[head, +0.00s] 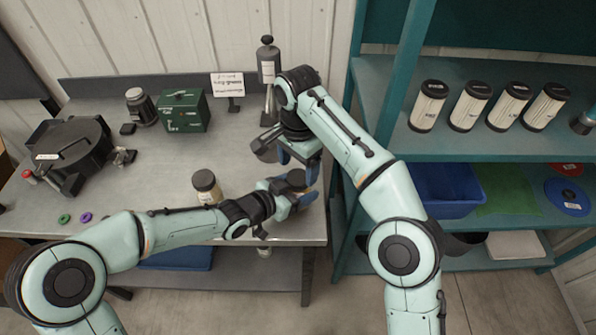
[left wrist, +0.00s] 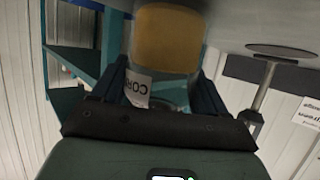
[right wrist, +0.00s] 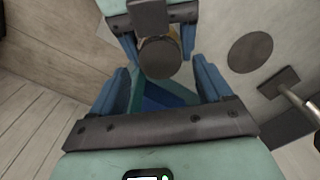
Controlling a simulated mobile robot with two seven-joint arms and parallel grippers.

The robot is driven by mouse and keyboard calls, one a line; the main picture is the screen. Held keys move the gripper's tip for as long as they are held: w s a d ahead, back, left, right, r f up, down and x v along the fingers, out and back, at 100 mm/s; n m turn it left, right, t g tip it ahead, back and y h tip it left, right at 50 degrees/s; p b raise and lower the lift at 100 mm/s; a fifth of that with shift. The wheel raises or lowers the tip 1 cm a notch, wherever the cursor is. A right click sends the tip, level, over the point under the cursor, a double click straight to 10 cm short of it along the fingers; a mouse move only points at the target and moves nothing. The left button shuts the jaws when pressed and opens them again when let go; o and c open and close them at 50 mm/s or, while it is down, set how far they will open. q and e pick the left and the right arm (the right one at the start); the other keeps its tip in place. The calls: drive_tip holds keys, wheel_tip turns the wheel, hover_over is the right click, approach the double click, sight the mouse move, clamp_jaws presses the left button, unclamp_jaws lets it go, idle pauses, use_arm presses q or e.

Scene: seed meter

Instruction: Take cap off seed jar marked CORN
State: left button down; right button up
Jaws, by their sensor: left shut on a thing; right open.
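My left gripper (head: 292,196) is shut on a jar near the table's right front edge. In the left wrist view the jar (left wrist: 166,40) is yellow, between the fingers, with a white label (left wrist: 138,88) of which "COR" can be read. Its dark round cap (right wrist: 160,58) is on it, and the cap also shows in the head view (head: 296,178). My right gripper (head: 298,168) is open just above and behind the cap. In the right wrist view the cap lies ahead, beyond the spread fingers (right wrist: 160,85), with nothing between them.
A second dark-capped jar (head: 206,184) stands left on the table (head: 165,185). Shelves at right hold several labelled canisters (head: 470,105) and a blue bin (head: 445,190).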

sight(298, 191)
drive_tip(key=shift+f, duration=1.45)
drive_tip(key=c, duration=1.1)
drive_tip(key=shift+o, duration=0.2)
drive_tip(key=n, duration=0.6)
drive_tip(key=shift+n, duration=0.4)
drive_tip(key=o, duration=1.2)
drive_tip(key=shift+c, duration=0.2)
